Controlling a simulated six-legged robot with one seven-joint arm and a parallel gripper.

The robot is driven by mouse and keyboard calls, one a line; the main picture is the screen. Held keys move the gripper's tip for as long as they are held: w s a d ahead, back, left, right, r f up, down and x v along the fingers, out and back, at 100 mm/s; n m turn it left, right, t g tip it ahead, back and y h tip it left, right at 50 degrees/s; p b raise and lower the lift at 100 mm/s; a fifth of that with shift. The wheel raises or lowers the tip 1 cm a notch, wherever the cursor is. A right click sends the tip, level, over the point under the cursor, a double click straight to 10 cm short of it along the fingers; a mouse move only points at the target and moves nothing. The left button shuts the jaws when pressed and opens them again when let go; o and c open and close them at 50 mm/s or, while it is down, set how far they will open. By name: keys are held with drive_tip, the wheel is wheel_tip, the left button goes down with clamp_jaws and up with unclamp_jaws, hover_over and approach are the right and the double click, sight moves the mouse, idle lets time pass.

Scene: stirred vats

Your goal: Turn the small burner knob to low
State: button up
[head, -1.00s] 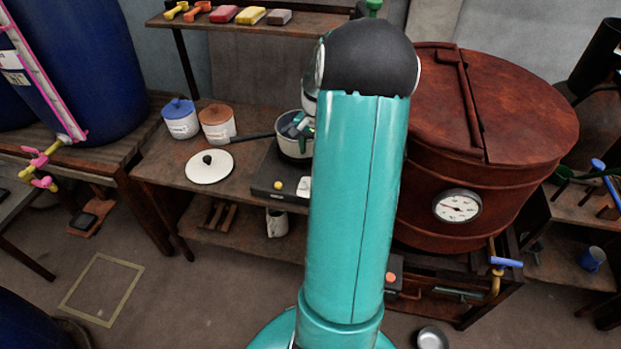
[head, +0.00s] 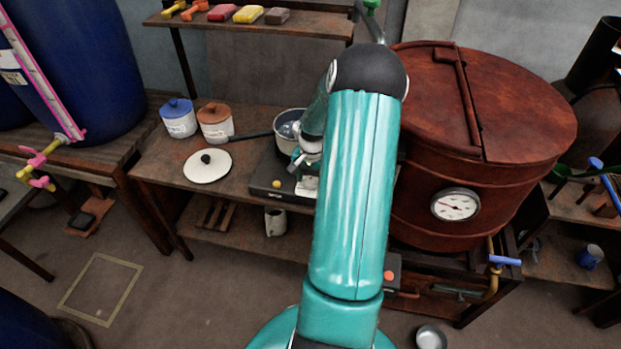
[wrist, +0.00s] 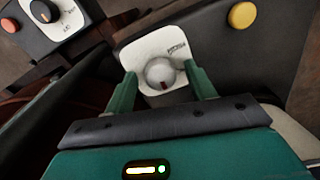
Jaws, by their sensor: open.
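The small burner (head: 262,186) is a dark box with a yellow button (head: 277,183) and a white dial plate (head: 307,186) on its front. In the wrist view its round grey-white knob (wrist: 160,73) sits on the white plate (wrist: 135,52), its red mark toward the bottom of the picture. The plate's lettering is too small to read. My gripper (wrist: 162,86) is open, its two green fingers on either side of the knob. I cannot tell whether they touch it. In the head view my arm partly hides the burner's right side.
A pot (head: 288,124) stands on the burner, its handle pointing left. A white lid (head: 207,166) and two lidded jars (head: 179,118) (head: 215,122) are to the left. A large red-brown vat (head: 485,120) is right. The wrist view shows another, black knob (wrist: 42,11).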

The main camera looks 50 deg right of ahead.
drive_tip(key=shift+c, duration=0.4)
drive_tip(key=c, duration=0.9)
drive_tip(key=shift+n, duration=0.3)
drive_tip(key=n, duration=1.1)
drive_tip(key=shift+d, duration=0.1)
